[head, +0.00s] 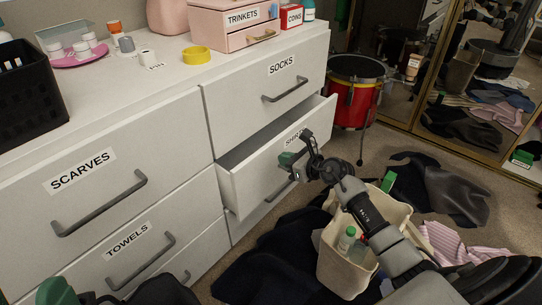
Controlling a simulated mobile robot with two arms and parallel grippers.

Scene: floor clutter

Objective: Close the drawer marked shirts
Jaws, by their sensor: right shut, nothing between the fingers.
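The drawer marked shirts (250,185) is the middle right drawer of the white dresser and stands partly open. Its label (294,137) is partly hidden by my right gripper.
The socks drawer (245,100) above and the scarves (110,150) and towels (125,230) drawers look closed. A cream bin (340,268) with bottles stands under my right arm. Dark clothes (265,265) lie on the floor. A red drum (352,100) and mirror doors stand behind.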

